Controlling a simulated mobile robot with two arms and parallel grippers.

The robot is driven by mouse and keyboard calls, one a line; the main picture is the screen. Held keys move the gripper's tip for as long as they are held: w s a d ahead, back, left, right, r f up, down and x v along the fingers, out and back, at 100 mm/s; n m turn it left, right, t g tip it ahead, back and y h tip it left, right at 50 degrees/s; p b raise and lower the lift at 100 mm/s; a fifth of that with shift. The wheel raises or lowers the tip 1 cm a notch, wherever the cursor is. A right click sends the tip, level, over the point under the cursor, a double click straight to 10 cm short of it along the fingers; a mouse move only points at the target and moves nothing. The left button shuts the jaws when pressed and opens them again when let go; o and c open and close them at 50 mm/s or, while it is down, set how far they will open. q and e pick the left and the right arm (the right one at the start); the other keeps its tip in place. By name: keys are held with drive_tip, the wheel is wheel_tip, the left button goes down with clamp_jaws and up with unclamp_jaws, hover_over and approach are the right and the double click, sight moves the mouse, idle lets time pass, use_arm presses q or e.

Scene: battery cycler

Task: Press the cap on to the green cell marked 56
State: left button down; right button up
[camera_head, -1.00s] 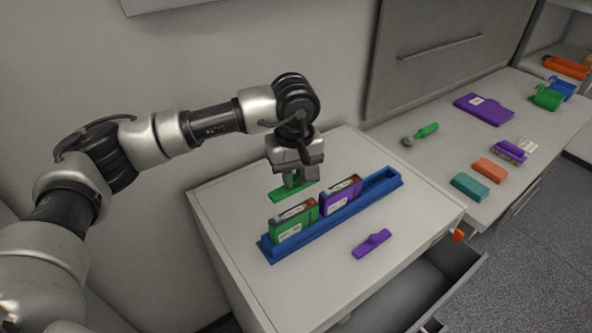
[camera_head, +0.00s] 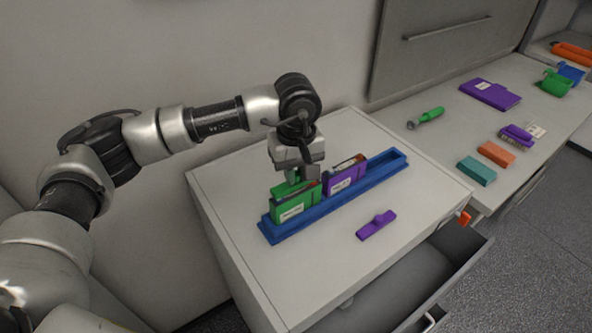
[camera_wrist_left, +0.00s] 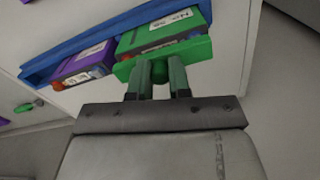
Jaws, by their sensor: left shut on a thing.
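The green cell (camera_head: 296,207) stands upright in the left end of a long blue holder (camera_head: 272,233). It also shows in the left wrist view (camera_wrist_left: 160,34); the number on its white label is too small to read surely. My left gripper (camera_head: 294,180) is shut on the green cap (camera_head: 283,188). The cap is at the top of the green cell, along its back edge. In the left wrist view the cap (camera_wrist_left: 198,50) lies close against the cell's terminal end; I cannot tell whether it is seated. My right gripper is not in view.
A purple cell (camera_head: 346,180) stands beside the green one in the holder. A purple cap (camera_head: 376,225) lies on the cabinet top in front. An open drawer (camera_head: 400,285) juts out below. The right counter holds a green-handled tool (camera_head: 430,115) and several blocks.

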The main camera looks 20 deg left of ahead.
use_arm(q)
drive_tip(key=shift+b, duration=0.45)
idle(0.3)
drive_tip(key=shift+f, duration=0.1)
idle(0.6)
drive_tip(key=shift+f+b, duration=0.1)
drive_tip(key=shift+b, duration=0.75)
idle(0.7)
drive_tip(key=shift+f+b, duration=0.4)
drive_tip(key=shift+b, duration=0.25)
idle(0.6)
drive_tip(key=shift+c, duration=2.4)
unclamp_jaws()
